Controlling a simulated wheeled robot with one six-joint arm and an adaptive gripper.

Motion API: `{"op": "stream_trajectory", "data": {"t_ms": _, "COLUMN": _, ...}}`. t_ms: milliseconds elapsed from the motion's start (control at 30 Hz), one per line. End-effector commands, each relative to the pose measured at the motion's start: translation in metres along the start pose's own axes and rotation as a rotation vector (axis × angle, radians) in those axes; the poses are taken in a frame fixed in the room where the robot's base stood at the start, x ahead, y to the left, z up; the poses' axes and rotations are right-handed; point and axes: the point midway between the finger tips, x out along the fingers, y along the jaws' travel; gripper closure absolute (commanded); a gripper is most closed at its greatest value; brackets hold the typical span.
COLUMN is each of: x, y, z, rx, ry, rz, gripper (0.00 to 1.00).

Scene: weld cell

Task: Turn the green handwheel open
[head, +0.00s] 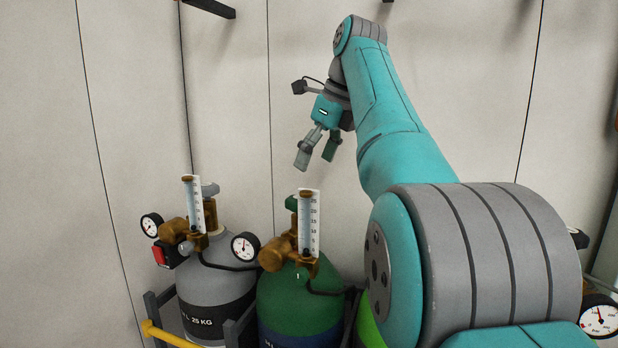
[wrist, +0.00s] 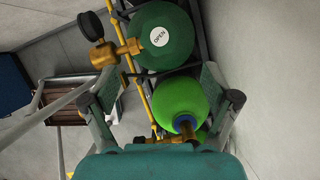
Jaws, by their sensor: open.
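The green handwheel (head: 291,203) sits on top of the dark green cylinder (head: 285,290), partly hidden behind the regulator's flow tube (head: 308,222). In the wrist view, a white round label reading OPEN marks the handwheel (wrist: 160,37) from above. Its rim blends with the same-coloured cylinder, so its turned position cannot be told. My gripper (head: 316,157) is open and empty, with its fingers pointing down. It hangs above the handwheel and slightly right of it in the head view, clear of it. In the wrist view, the two fingers stand wide apart.
A grey cylinder (head: 215,290) with regulator and gauges stands left. A bright green cylinder (wrist: 180,98) with a blue handwheel (wrist: 184,123) stands beside the dark green one. A brass regulator (wrist: 104,55) juts out from the dark green cylinder. A yellow rail (head: 165,336) and wall are close.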

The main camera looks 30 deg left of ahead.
Motion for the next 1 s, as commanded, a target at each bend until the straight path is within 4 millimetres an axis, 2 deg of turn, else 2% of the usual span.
{"op": "stream_trajectory", "data": {"t_ms": 300, "x": -0.020, "y": 0.001, "z": -0.001, "rx": 0.000, "ry": 0.001, "rz": 0.001, "gripper": 0.13}}
{"op": "stream_trajectory", "data": {"t_ms": 1000, "x": -0.022, "y": -0.004, "z": -0.002, "rx": -0.009, "ry": -0.007, "rz": -0.009, "gripper": 0.13}}
